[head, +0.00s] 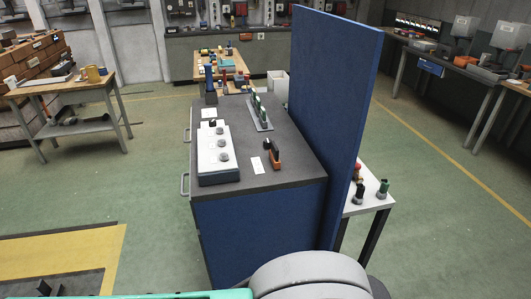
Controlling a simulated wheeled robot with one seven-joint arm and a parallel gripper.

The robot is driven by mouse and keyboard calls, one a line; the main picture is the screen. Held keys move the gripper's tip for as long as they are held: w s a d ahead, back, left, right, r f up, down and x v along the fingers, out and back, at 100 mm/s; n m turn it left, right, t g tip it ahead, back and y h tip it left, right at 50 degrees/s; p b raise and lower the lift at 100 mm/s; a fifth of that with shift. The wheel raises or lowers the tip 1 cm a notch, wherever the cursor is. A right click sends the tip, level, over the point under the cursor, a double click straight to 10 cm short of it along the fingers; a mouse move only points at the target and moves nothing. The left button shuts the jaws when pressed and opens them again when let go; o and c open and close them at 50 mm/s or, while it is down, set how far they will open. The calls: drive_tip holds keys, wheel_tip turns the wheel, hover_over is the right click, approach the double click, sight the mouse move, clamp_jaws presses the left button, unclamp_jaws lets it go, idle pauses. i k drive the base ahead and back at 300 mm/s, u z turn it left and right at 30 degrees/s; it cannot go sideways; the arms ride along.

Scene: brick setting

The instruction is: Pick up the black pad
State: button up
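I cannot single out the black pad with certainty. A small black piece (212,122) is at the far end of a white-topped block (207,166) on the dark top of a blue cabinet (262,232). Another dark piece (267,145) stands at an orange-brown holder (275,160) to the right. Both are too small to tell their shape. My grey and teal arm parts cross the bottom edge, well in front of the cabinet. My gripper's fingers cannot be made out.
A tall blue panel (335,110) rises along the cabinet's right side. A slotted rack (260,113) and white cards lie on the cabinet top.

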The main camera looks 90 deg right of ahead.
sight(274, 150)
drive_tip(key=k, duration=2.15)
drive_tip(key=z, duration=0.95)
drive_tip(key=i, duration=1.65)
drive_tip(key=z, duration=0.05)
